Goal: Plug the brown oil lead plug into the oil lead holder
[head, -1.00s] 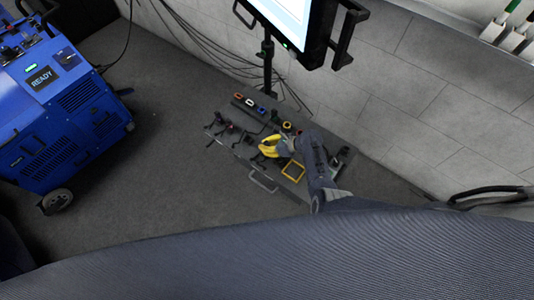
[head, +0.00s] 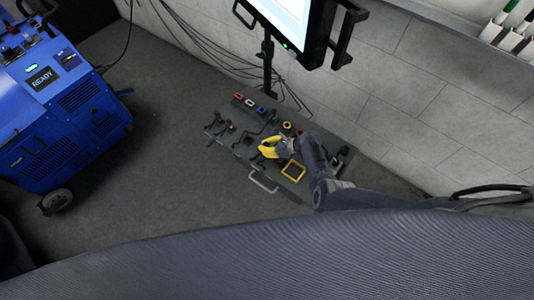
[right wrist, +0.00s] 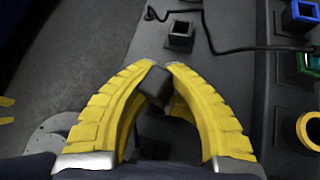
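My right gripper (head: 264,148), with yellow ribbed fingers, is over the dark bench panel. In the right wrist view, its fingertips (right wrist: 155,80) close around a dark block-shaped plug, which sits tilted between them. The plug (right wrist: 154,84) looks nearly black; I cannot make out a brown marking, and its lower end is hidden between the fingers. A small black square holder (right wrist: 180,37) stands just beyond the fingertips, apart from the plug. I cannot tell whether it is the oil lead holder. My left gripper is not in view.
Coloured sockets line the panel's right side in the wrist view: blue (right wrist: 300,15), green (right wrist: 311,64) and a yellow ring (right wrist: 311,130). A black cable (right wrist: 235,50) runs near the holder. A yellow square frame (head: 293,170) lies beside my right gripper. A monitor (head: 300,25) stands behind.

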